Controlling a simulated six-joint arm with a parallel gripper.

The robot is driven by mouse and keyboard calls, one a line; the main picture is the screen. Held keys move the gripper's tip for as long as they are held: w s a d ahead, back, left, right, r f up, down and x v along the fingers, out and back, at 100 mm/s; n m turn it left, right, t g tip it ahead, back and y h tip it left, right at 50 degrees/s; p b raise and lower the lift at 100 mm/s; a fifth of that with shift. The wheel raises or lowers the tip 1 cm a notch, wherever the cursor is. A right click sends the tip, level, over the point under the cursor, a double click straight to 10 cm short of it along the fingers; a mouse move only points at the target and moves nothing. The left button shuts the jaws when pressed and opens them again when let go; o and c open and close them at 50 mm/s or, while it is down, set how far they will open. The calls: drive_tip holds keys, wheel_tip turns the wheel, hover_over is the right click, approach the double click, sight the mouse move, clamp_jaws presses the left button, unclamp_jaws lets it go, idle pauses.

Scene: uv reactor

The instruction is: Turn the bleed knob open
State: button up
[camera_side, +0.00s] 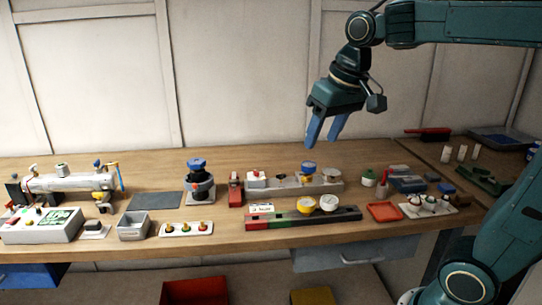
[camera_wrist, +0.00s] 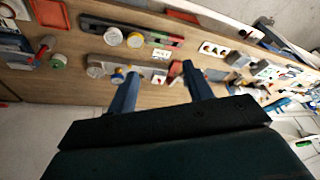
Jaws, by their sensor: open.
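My gripper (camera_side: 323,141) is open and empty, pointing down in the air above the bench's middle. In the wrist view its two blue fingers (camera_wrist: 160,72) stand apart with nothing between the tips. Several knobs are in view, and I cannot tell for certain which is the bleed knob. A grey block (camera_side: 325,187) below the gripper carries a blue-topped knob (camera_side: 308,167) and a red knob (camera_side: 256,173). A larger blue knob (camera_side: 196,163) tops a dark round unit. A white horizontal reactor tube (camera_side: 62,183) at the left has small fittings. No finger touches any knob.
A dark rail (camera_side: 345,212) with yellow and white round parts lies in front of the grey block. A red stand (camera_side: 235,190), a dark mat (camera_side: 154,200), a grey bin (camera_side: 133,227) and a red tray (camera_side: 384,211) stand around. The air around the gripper is free.

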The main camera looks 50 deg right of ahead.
drive_tip(key=w+d+m+g, duration=0.15)
drive_tip(key=w+d, duration=0.25)
drive_tip(key=w, duration=0.4)
drive_tip(key=m+g, duration=0.2)
drive_tip(key=m, duration=0.3)
hover_over(281, 178)
wheel_tip(281, 178, down, 9)
drive_tip(key=shift+w+d+f+n, duration=0.1)
drive_tip(key=shift+d+n, duration=0.15)
wheel_tip(281, 178, down, 14)
drive_tip(key=shift+r, duration=0.1)
drive_tip(key=c, duration=1)
